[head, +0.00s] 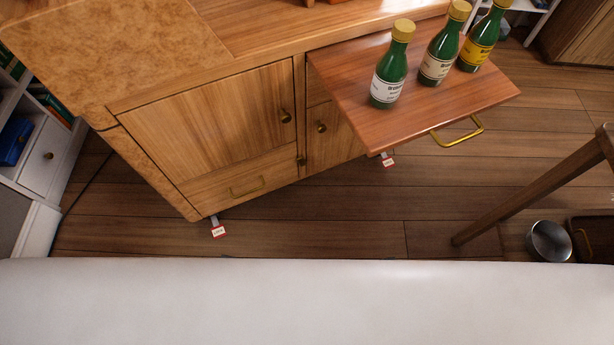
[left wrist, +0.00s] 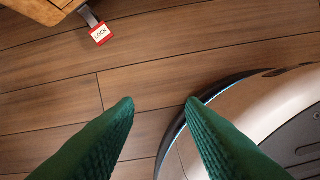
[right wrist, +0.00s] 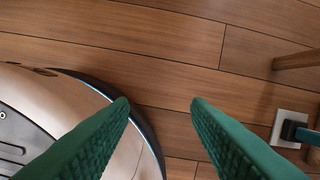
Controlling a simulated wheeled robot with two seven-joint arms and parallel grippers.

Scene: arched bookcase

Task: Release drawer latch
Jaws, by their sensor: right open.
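The wooden cabinet has a low drawer (head: 240,182) with a brass handle, and it looks shut. A latch tag (head: 218,230), red and white on a grey strap, hangs at the cabinet's lower left corner. A second such tag (head: 388,161) hangs below the pulled-out board. In the left wrist view one tag marked LOCK (left wrist: 100,34) hangs from a wooden edge at the top left. My left gripper (left wrist: 158,104) is open and empty over the floor, below and right of that tag. My right gripper (right wrist: 160,103) is open and empty over the floor. Neither gripper shows in the head view.
A pulled-out board (head: 425,90) with a brass handle carries three green bottles (head: 438,55) and overhangs the floor. A wooden leg (head: 530,195) and a metal bowl (head: 549,241) stand at the right. Floor before the cabinet is clear.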

